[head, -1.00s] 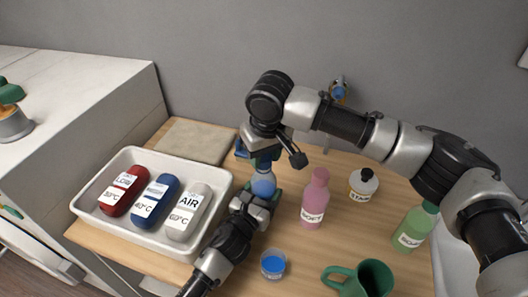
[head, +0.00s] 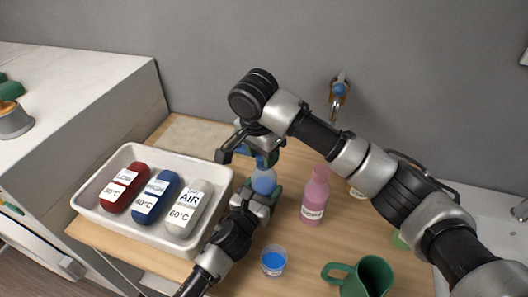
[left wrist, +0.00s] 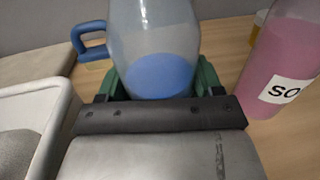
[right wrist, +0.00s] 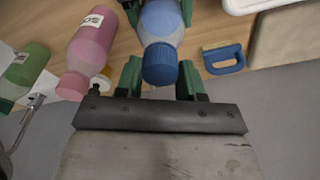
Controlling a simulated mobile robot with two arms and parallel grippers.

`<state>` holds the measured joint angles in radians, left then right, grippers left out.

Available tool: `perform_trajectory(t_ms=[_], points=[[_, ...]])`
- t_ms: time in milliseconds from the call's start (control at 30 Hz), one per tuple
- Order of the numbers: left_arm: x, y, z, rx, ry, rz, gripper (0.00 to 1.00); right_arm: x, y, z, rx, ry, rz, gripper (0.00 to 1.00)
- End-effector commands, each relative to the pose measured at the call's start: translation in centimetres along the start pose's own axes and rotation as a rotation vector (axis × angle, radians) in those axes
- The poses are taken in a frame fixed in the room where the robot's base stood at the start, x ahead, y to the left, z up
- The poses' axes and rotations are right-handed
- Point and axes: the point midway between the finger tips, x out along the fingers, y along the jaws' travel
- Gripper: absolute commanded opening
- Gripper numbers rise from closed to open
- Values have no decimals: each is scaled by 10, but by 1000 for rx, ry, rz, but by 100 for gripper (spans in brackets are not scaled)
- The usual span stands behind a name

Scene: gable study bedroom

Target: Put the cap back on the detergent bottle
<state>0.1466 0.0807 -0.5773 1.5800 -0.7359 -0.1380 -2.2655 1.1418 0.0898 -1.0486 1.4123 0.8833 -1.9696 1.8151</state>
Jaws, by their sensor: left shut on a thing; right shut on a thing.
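The detergent bottle (head: 263,182), clear with blue liquid, stands upright on the wooden top. My left gripper (head: 262,196) is shut around its lower body; the bottle (left wrist: 155,35) fills the middle of the left wrist view. My right gripper (head: 264,160) is above it, its green fingers on either side of the ribbed blue cap (right wrist: 160,65) in the right wrist view, shut on it. The cap sits at the bottle's neck, in line with the bottle (right wrist: 162,22). Whether it is fully seated cannot be told. In the head view the right gripper largely hides the cap.
A pink bottle (head: 316,196) stands close to the right. A small tub of blue stuff (head: 273,260) and a green mug (head: 364,279) are in front. A blue-handled item (right wrist: 224,58) lies nearby.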

Motion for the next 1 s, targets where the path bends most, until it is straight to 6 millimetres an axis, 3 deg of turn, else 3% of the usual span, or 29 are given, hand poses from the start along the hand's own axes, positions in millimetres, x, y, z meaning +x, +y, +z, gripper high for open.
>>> perform_trajectory(t_ms=[300, 500, 667, 967, 1000], points=[[0, 0, 0, 2, 1, 0, 0, 0, -2, -1, 651, 2, 98, 17], [0, 0, -1, 1, 1, 0, 0, 0, -2, -2, 982, 1, 147, 17], [0, 0, -1, 1, 1, 0, 0, 0, -2, -1, 1100, 1, 165, 17], [0, 0, -1, 1, 1, -1, 0, 0, -2, -2, 1112, 1, 166, 17], [0, 0, -1, 1, 1, -1, 0, 0, -2, -2, 1112, 0, 166, 43]])
